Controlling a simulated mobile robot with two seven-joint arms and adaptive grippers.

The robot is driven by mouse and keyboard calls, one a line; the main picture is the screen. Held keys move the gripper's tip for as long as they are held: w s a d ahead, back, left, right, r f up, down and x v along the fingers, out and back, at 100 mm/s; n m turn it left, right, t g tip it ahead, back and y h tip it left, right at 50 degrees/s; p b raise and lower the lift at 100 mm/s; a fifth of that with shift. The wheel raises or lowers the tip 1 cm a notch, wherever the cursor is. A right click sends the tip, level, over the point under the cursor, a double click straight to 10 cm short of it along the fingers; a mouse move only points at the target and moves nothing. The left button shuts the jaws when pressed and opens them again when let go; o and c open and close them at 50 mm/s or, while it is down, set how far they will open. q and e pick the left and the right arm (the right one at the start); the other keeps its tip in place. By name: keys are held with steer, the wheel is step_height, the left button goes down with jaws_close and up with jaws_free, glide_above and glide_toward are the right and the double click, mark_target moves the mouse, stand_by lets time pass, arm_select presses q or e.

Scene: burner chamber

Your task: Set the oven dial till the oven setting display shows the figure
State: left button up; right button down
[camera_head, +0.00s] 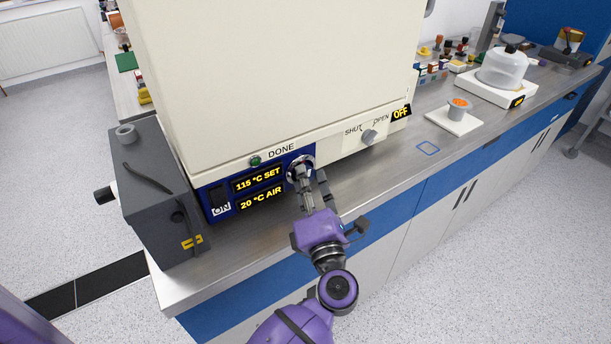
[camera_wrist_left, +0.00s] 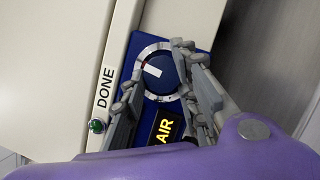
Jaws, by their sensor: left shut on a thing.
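The oven dial (camera_head: 300,163) is a round knob in a pale ring on the blue panel at the oven's lower front. The oven setting display (camera_head: 258,180) reads 115 °C SET in yellow. My left gripper (camera_head: 306,176) is at the dial, shut on it, and partly covers it in the head view. In the left wrist view, the dial (camera_wrist_left: 161,72) is dark blue with a white pointer mark, and the gripper's fingers (camera_wrist_left: 158,78) lie on either side of it. My right gripper is in neither view.
Below is the air display (camera_head: 262,199), reading 20 °C AIR. A green DONE button (camera_head: 255,161) is above the displays. A SHUT/OPEN knob (camera_head: 369,136) with an OFF display (camera_head: 401,113) is right. A grey box (camera_head: 150,190) stands left. The bench's front strip is clear.

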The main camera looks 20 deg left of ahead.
arm_select(q)
steer(key=shift+a+r, duration=0.1)
steer(key=shift+r, duration=0.45)
steer(key=o, duration=1)
steer(key=shift+f, duration=0.25)
steer(key=v, duration=1.2)
